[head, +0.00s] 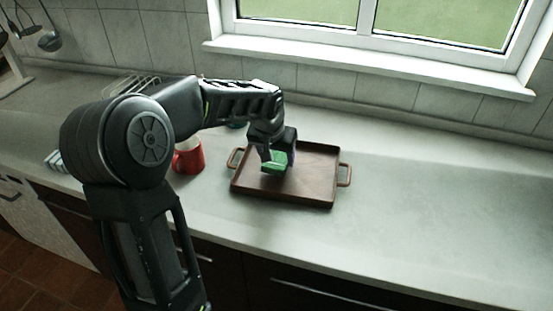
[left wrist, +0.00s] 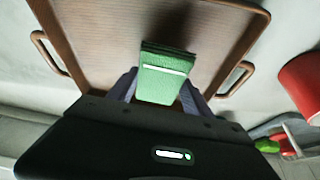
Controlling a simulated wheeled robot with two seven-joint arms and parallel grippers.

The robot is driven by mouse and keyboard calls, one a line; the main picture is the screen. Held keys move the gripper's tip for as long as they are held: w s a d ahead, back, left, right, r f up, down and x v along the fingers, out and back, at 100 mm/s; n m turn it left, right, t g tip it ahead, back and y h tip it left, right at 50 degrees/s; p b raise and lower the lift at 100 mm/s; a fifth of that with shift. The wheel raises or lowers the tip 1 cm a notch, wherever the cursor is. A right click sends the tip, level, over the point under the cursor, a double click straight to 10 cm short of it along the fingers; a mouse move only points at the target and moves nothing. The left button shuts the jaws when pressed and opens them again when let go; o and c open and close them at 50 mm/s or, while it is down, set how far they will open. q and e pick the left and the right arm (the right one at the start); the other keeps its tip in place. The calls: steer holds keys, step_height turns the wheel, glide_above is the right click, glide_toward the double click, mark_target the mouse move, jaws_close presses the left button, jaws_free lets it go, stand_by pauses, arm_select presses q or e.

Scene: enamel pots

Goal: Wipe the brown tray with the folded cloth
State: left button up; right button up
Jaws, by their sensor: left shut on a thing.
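The brown tray (head: 318,178) lies on the counter below the window, with a handle at each end. It also fills the upper part of the left wrist view (left wrist: 110,35). The folded cloth is green (head: 274,164), with a pale stripe in the left wrist view (left wrist: 163,82). My left gripper (head: 279,158) is shut on the cloth and holds it over the left part of the tray. I cannot tell whether the cloth touches the tray surface. My right gripper is in neither view.
A wire rack (head: 133,85) stands behind my arm. The counter (head: 430,200) right of the tray is clear.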

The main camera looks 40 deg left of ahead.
arm_select(q)
steer(key=shift+a+r+p, duration=0.2)
steer(key=shift+r+p, duration=0.35)
steer(key=shift+r, duration=0.45)
steer(key=shift+d+r+p, duration=0.1)
steer(key=shift+r+p, duration=0.9)
steer(key=shift+r, duration=0.5)
